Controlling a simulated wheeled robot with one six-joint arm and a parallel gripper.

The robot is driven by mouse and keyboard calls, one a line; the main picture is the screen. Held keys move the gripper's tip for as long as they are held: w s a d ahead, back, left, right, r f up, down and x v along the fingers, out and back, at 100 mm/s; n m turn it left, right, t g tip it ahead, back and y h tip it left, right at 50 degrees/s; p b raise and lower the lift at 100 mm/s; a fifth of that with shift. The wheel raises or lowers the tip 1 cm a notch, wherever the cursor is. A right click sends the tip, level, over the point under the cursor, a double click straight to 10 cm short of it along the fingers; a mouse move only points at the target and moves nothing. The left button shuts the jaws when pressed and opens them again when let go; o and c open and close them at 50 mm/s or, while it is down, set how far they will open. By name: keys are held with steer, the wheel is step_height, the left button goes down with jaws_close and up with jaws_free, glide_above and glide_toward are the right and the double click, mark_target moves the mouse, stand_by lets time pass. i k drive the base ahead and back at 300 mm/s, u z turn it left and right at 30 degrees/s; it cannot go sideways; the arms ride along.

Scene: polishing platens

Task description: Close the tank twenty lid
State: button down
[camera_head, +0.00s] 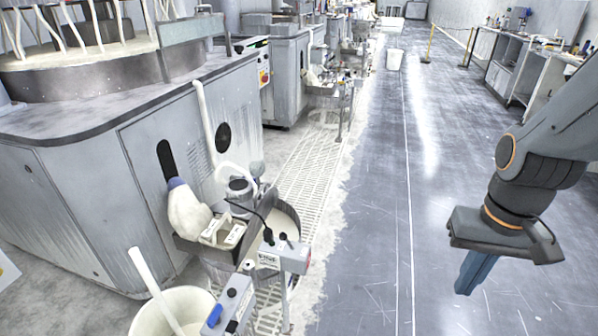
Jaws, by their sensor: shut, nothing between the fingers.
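My gripper (470,282) hangs at the right of the head view, over the bare grey floor. Its blue-grey fingers point down, are together and hold nothing. A round tank (290,216) with pale liquid or residue inside stands beside the grey polishing machine, and part of its top is open. A control box, a cable and a small tray hide much of it. I cannot make out a number twenty on any tank, and I cannot tell which part is its lid. My gripper is well to the right of this tank and apart from it.
The grey machine (75,205) fills the left. A small box (280,257) on a post stands before the tank. A white bucket (150,318) with a stick is at the bottom. A floor grating (303,170) runs beside the machines. The central aisle is clear; benches (525,70) stand far right.

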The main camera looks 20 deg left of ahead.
mark_target(264, 206)
steer(key=z, duration=0.15)
steer(key=i, duration=0.65)
steer(key=u, duration=0.7)
steer(key=i, duration=0.75)
steer(key=u, duration=0.65)
